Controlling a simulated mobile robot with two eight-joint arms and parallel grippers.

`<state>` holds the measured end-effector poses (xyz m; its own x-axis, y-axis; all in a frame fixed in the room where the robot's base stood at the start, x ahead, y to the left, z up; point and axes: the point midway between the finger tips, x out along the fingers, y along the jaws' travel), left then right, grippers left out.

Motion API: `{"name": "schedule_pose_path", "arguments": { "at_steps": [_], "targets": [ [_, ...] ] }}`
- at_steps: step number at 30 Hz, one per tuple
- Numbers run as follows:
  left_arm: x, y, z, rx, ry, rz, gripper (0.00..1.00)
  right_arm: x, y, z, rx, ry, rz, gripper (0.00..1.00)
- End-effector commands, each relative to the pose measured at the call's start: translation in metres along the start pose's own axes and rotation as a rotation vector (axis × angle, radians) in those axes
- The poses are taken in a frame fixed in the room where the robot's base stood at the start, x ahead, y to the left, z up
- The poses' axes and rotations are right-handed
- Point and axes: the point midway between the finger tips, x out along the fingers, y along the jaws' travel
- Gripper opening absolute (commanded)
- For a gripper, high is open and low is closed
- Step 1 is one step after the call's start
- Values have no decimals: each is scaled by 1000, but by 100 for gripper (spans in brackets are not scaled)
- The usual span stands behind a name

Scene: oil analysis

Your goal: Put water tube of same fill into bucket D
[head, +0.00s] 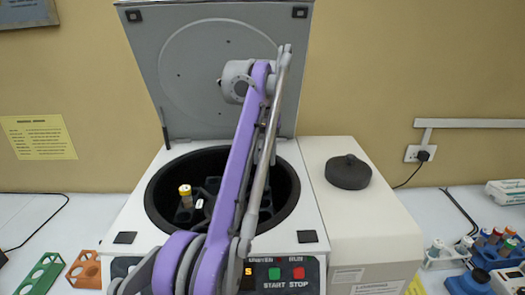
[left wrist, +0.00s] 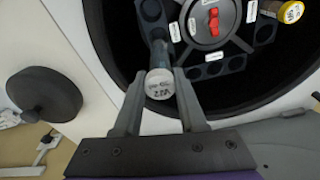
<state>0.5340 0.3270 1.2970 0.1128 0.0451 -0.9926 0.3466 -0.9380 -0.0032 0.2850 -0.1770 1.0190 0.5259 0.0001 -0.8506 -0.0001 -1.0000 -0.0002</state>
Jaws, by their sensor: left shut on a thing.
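In the left wrist view a tube with a white, hand-marked cap (left wrist: 159,82) is between the fingers of my left gripper (left wrist: 160,90), which is shut on it. The tube's body points down into the centrifuge bowl, its lower end at a dark bucket (left wrist: 150,10); I cannot tell whether it is inside a hole. A yellow-capped tube (head: 185,190) stands in a bucket at the bowl's left; it also shows in the left wrist view (left wrist: 290,12). The bucket letters are unreadable. In the head view my arm hides the left gripper and held tube. My right gripper is not in view.
The centrifuge lid (head: 215,40) stands open behind the bowl (head: 152,190). A red rotor knob (left wrist: 213,20) is at the rotor's centre. A black round cap (head: 348,172) sits on the housing's right. Tube racks (head: 85,270) stand left; capped tubes (head: 485,238) stand right.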

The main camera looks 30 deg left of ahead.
Motion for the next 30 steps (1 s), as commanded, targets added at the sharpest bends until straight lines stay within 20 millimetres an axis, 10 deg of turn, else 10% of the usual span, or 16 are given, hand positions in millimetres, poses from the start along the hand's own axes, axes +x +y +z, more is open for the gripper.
{"name": "schedule_pose_path", "arguments": {
  "at_steps": [30],
  "targets": [
    [97, 0, 14, 0, -1, 0, 0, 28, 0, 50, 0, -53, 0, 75]
  ]
}}
